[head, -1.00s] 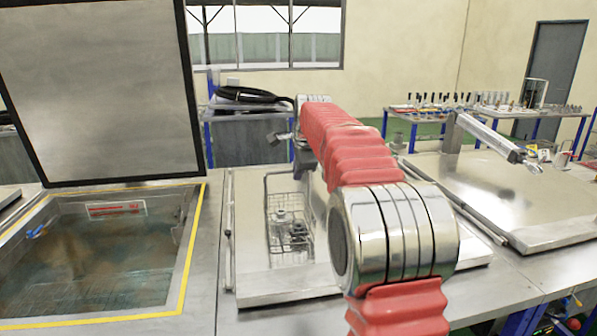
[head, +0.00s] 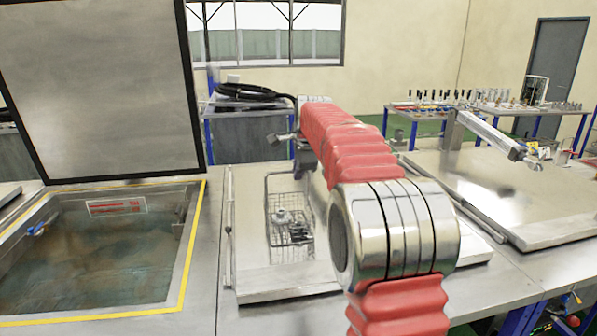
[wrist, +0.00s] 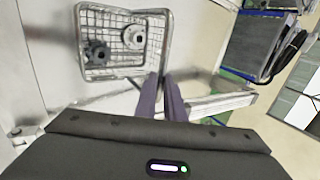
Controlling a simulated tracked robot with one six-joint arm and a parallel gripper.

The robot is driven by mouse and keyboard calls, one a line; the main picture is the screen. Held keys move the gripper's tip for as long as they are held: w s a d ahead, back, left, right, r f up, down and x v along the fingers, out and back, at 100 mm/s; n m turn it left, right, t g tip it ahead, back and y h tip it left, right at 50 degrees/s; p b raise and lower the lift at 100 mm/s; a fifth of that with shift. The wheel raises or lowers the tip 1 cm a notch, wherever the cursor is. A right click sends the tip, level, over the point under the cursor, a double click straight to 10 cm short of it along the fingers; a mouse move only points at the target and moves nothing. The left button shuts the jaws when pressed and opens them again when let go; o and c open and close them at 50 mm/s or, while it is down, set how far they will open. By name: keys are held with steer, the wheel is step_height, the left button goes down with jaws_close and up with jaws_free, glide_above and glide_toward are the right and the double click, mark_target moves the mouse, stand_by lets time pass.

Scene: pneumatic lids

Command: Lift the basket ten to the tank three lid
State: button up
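The basket (head: 291,240) is a wire basket holding a light and a dark metal part. In the head view it is over the closed middle lid (head: 262,285); I cannot tell whether it touches the lid. My gripper (head: 303,172) is at the top of its tall handle, partly hidden by my red-sleeved arm. In the wrist view my gripper's dark fingers (wrist: 162,80) are close together at the edge of the basket's handle, with the basket (wrist: 125,40) beyond them. No readable number marks the lids or the basket.
An open tank (head: 95,260) with liquid and a raised lid (head: 95,90) is at the left. Another closed lid (head: 520,200), with a metal actuator (head: 495,138) above it, is at the right. A bench with several tools (head: 480,108) stands behind.

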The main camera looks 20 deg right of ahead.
steer(key=o, duration=0.5)
steer(key=shift+f, duration=0.15)
steer(key=shift+s, duration=0.1)
steer(key=v, duration=1.4)
steer(key=shift+r, duration=5.95)
